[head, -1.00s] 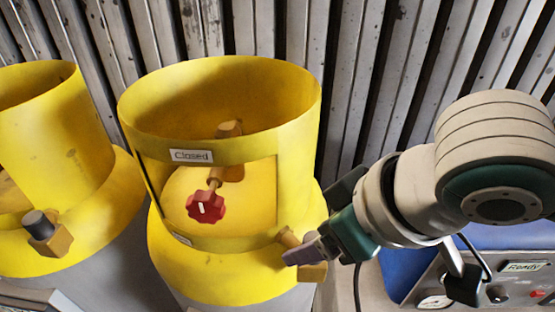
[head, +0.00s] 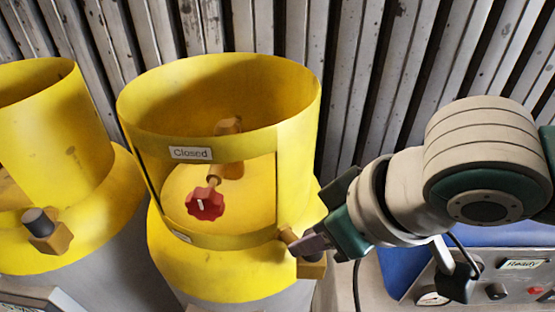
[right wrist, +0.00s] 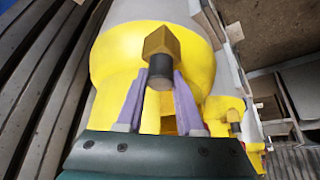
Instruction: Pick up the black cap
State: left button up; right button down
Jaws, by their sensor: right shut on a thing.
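The black cap (right wrist: 160,71) sits on the end of a brass hex fitting (right wrist: 161,42) on the yellow cylinder, between the purple-grey fingers of my right gripper (right wrist: 161,84). The gripper is shut on the cap. In the head view my right gripper (head: 303,246) is at the brass side fitting (head: 312,267), low on the right of the middle cylinder (head: 225,270); its fingers hide the cap there. My left gripper is not in view.
A red valve knob (head: 205,204) is inside the collar labelled "Closed" (head: 191,153). The left cylinder (head: 50,140) has its own fitting with a dark cap (head: 38,220). A control box marked "Ready" (head: 523,264) stands at right. A ribbed metal wall (head: 350,80) is behind.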

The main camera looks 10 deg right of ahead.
jog(key=shift+r, duration=0.15)
notch_tip(320, 180, up, 20)
jog(key=b, duration=0.1)
jog(key=shift+b, duration=0.3)
dwell(0.4)
